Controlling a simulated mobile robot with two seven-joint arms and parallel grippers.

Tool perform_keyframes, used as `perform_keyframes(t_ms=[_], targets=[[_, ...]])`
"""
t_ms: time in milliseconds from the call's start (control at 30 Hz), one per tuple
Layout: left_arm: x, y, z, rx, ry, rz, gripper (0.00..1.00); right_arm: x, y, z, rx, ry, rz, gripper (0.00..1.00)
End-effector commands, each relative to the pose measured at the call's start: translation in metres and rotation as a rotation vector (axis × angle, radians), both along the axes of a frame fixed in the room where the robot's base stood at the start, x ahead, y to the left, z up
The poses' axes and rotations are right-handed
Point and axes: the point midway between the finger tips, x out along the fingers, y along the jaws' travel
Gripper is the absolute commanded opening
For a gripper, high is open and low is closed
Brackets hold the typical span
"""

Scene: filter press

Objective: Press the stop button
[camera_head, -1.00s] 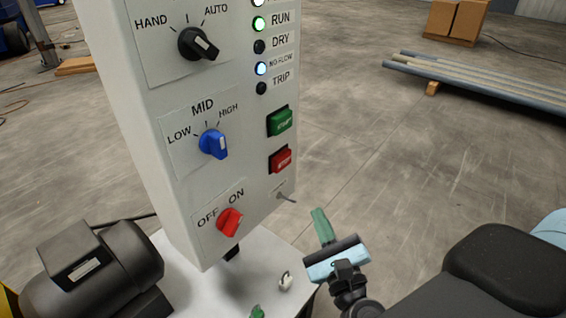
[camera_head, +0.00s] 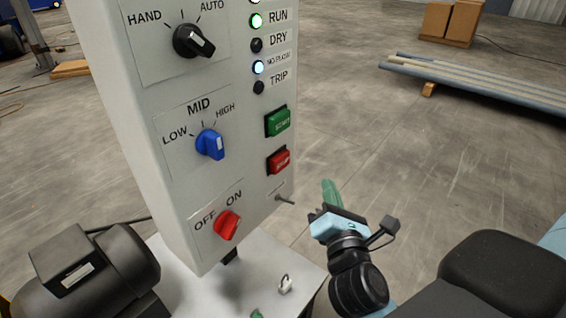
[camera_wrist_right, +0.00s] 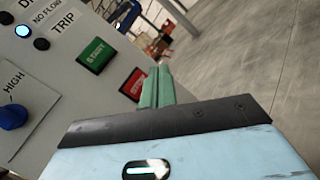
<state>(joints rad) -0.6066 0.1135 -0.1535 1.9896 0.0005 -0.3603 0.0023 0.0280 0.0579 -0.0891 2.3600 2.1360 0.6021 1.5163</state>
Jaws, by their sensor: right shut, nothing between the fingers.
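The red stop button (camera_head: 279,160) is on the right side of the white control panel, just below the green start button (camera_head: 278,121). The stop button also shows in the right wrist view (camera_wrist_right: 134,84), partly behind my right gripper's green fingers. My right gripper (camera_head: 331,193) is shut and empty, to the right of and slightly below the stop button in the head view. In the wrist view its fingertips (camera_wrist_right: 158,72) overlap the button's right edge; I cannot tell the gap between them. My left gripper is not in view.
The panel (camera_head: 180,190) carries a black knob (camera_head: 193,41), a blue knob (camera_head: 210,144), a red on/off knob (camera_head: 227,225) and a small toggle lever (camera_head: 285,199). A dark motor (camera_head: 95,270) stands at the lower left.

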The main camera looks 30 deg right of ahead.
Motion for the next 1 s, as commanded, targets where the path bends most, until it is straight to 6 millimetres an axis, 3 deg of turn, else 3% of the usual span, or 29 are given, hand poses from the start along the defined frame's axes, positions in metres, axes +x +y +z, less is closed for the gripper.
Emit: perform_keyframes(t_ms=[600, 1000], targets=[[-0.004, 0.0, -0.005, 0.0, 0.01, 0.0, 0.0, 0.064, 0.027, 0.0, 0.0, -0.001, 0.001, 0.0], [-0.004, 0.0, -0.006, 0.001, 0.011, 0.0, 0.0, 0.079, 0.033, 0.0, -0.002, 0.0, 0.001, 0.0]])
